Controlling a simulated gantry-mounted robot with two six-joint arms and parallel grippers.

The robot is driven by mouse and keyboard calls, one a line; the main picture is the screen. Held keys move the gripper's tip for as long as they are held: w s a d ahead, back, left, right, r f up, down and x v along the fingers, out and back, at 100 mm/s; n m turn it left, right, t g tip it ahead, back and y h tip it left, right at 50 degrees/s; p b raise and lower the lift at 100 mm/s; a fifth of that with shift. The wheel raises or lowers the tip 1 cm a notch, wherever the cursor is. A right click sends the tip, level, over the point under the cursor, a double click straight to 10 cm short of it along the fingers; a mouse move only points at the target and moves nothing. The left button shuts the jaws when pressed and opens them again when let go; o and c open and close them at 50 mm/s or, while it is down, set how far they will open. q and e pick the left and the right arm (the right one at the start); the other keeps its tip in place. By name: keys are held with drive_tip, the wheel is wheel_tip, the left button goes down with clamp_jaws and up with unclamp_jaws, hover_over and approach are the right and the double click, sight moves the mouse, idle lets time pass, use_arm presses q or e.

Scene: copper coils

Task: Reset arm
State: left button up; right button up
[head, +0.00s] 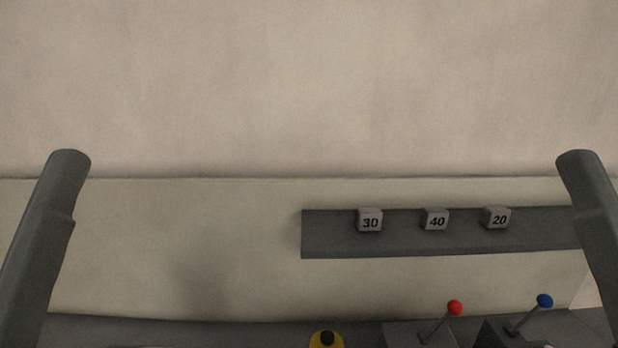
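My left arm shows at the left edge of the head view as a dark grey link, and my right arm shows at the right edge in the same way. Both links rise from the bottom of the view. Neither gripper's fingers can be seen, so their state and anything they might hold are hidden.
A dark grey shelf (330,236) carries three small blocks marked 30 (370,219), 40 (437,218) and 20 (497,217). Below stand a red-knobbed lever (454,307), a blue-knobbed lever (544,301) and a yellow item with a black top (326,340). The upper wall is bare.

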wheel_tip(320, 180, up, 30)
drive_tip(key=p, duration=2.7)
